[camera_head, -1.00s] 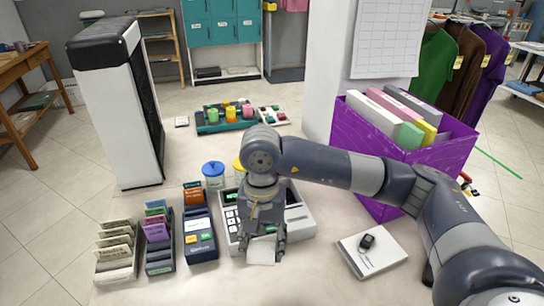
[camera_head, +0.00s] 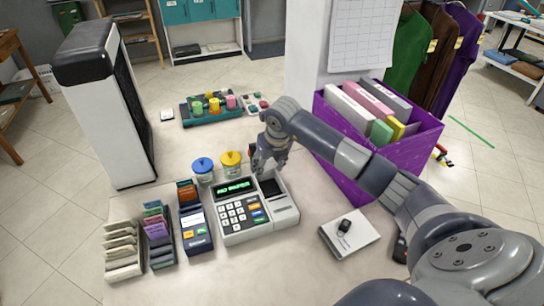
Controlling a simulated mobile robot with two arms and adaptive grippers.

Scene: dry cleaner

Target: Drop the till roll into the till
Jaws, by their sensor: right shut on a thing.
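The till (camera_head: 240,228) stands on the counter with its green display reading "NO PAPER". A dark recess (camera_head: 270,187) shows in its top right part. My right gripper (camera_head: 269,165) is just behind and above that recess, near the yellow-lidded jar. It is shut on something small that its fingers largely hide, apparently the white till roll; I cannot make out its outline. I cannot tell whether it touches the till. My left gripper is not in view.
Jars with a blue lid (camera_head: 203,165) and a yellow lid (camera_head: 231,158) stand behind the till. Card holders (camera_head: 195,240) stand left. A purple box (camera_head: 350,168) of files and a white pad (camera_head: 349,234) with a dark key fob are right. A tray of spools (camera_head: 190,121) lies behind.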

